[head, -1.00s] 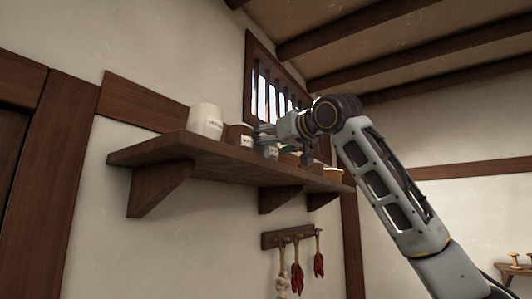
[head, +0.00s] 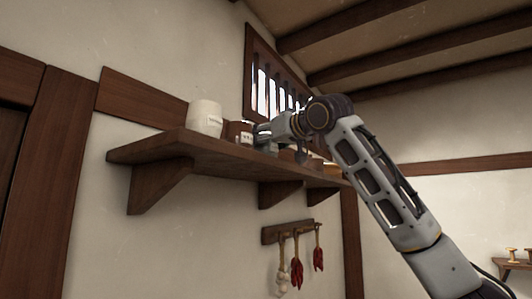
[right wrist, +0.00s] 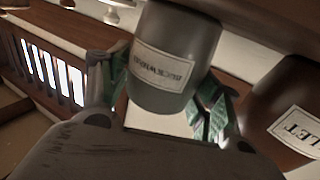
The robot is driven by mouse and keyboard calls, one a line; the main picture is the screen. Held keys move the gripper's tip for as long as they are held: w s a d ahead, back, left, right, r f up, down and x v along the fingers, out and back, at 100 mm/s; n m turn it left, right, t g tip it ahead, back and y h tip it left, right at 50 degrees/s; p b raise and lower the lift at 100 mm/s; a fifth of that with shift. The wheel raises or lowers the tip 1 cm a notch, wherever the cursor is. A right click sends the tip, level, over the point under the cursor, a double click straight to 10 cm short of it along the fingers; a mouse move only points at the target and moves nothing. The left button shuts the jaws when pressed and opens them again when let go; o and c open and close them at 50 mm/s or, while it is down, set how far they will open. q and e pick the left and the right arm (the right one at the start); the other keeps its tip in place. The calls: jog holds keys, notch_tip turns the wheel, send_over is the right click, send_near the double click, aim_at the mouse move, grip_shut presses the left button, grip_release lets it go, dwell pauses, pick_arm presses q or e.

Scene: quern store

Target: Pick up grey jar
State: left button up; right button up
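The grey jar (right wrist: 175,60) has a white label that seems to read BUCKWHEAT and appears upside down in the right wrist view. My right gripper (head: 261,135) is at the shelf in the head view, hiding most or all of the grey jar there. In the right wrist view, the right gripper's (right wrist: 160,90) two green-padded fingers are spread, one on each side of the jar. They look close to its sides; I cannot tell whether the pads touch it. My left gripper is not in view.
The wooden shelf (head: 185,145) also holds a cream jar (head: 205,118) and a brown jar (head: 238,132) left of my gripper. The brown jar (right wrist: 285,110) is close beside the right finger. A barred window (head: 268,85) is behind. Peppers (head: 297,272) hang below.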

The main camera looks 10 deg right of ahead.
jog(key=c, duration=0.8)
jog(key=shift+o, duration=0.2)
jog(key=shift+r, duration=0.15)
notch_tip(320, 180, up, 10)
dwell(0.5)
jog(key=shift+f, duration=0.2)
dwell(0.8)
